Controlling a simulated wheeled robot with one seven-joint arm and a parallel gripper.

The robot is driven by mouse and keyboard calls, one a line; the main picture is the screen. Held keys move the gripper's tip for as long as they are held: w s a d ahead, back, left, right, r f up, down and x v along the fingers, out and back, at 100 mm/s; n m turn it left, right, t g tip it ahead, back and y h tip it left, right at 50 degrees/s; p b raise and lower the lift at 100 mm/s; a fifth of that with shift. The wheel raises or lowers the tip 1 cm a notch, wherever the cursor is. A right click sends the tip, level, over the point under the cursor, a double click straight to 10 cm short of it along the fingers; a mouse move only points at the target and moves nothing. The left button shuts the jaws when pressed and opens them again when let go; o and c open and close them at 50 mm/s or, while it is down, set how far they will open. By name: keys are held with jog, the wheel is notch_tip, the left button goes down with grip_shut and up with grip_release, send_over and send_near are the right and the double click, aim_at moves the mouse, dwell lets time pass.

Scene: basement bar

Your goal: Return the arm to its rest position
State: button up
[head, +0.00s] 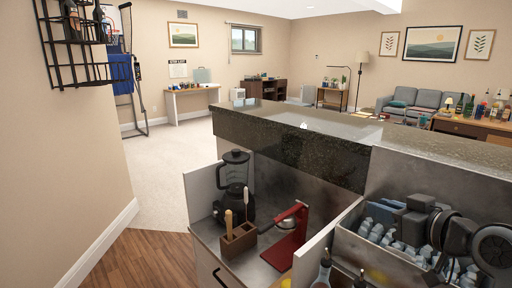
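My arm shows at the lower right of the head view, with its dark grey links folded low over an open metal bin (345,246). My gripper (438,228) seems to be among the dark blocky parts above the bin. Its fingertips are not clear against the dark parts, so I cannot tell whether it is open or shut. I see no held object clearly.
The bin holds clear ice-like pieces. A raised stone bar top (330,138) runs behind it. Left of the bin stand a black blender (234,190), a wooden utensil holder (239,242) and a red press (288,240). Bottles (322,268) stand in front. Wood floor is clear at left.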

jog(key=s+a+f+m+t+h, duration=0.1)
jog(key=s+a+f+m+h, duration=0.1)
jog(key=s+a+f+m, duration=0.65)
jog(key=s+a+f+n+t+h, duration=0.15)
jog(key=s+f, duration=0.35)
jog(key=s, duration=0.8)
jog(key=s+d+r+n+g, duration=0.1)
jog(key=s, duration=1.1)
jog(key=s+d+r+n+h, duration=0.1)
jog(key=s+d+r+n, duration=0.1)
jog(key=s, duration=1.1)
jog(key=shift+s+d+r+g, duration=0.15)
jog(key=shift+s+d+g, duration=0.1)
jog(key=shift+g, duration=0.1)
jog(key=shift+a, duration=0.1)
